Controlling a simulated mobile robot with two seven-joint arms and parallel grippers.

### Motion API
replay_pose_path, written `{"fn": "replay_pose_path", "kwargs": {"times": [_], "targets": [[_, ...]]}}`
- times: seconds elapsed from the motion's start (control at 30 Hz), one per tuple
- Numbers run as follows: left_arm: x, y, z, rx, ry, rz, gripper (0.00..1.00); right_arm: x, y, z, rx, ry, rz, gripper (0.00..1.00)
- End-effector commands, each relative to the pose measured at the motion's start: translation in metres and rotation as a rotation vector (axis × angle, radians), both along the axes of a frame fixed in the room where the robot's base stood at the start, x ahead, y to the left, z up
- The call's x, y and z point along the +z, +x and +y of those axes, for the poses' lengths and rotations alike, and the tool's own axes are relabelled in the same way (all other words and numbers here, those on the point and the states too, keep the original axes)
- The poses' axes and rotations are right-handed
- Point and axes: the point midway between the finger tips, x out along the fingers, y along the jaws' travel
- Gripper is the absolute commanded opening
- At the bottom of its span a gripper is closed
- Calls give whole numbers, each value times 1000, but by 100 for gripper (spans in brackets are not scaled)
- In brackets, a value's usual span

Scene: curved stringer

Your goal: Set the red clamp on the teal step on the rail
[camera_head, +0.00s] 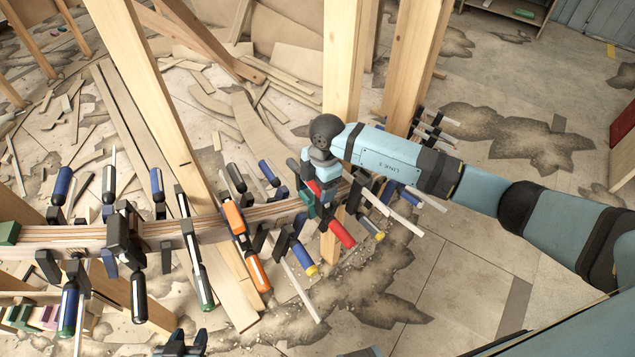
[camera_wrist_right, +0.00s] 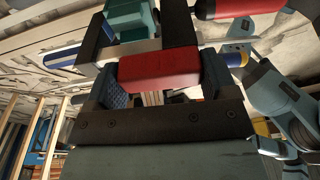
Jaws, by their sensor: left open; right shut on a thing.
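The red clamp has a red handle (camera_head: 341,234) hanging at the rail's right part; its red block (camera_wrist_right: 160,70) fills the space between the fingers in the right wrist view. My right gripper (camera_head: 322,183) is shut on it, at the rail. The teal step (camera_head: 306,203) is just left of the clamp, partly hidden by it and by my gripper; it also shows at the top of the right wrist view (camera_wrist_right: 132,20). I cannot tell whether clamp and step touch. My left gripper (camera_head: 181,345) is open and empty at the bottom edge, below the rail.
The curved wooden rail (camera_head: 195,224) runs across the left half and carries several clamps, including an orange one (camera_head: 234,217) and a black one (camera_head: 124,233). Wooden posts (camera_head: 344,60) stand behind it. Wood scraps litter the floor at left; the right floor is mostly clear.

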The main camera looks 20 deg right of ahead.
Motion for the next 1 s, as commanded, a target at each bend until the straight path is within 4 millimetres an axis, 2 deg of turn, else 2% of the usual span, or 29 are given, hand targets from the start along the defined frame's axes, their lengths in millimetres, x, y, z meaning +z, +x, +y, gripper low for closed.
{"fn": "replay_pose_path", "kwargs": {"times": [1.0], "targets": [[-15,0,0,1,0,-2,43,-29,0,0,1,2,-2,29]]}}
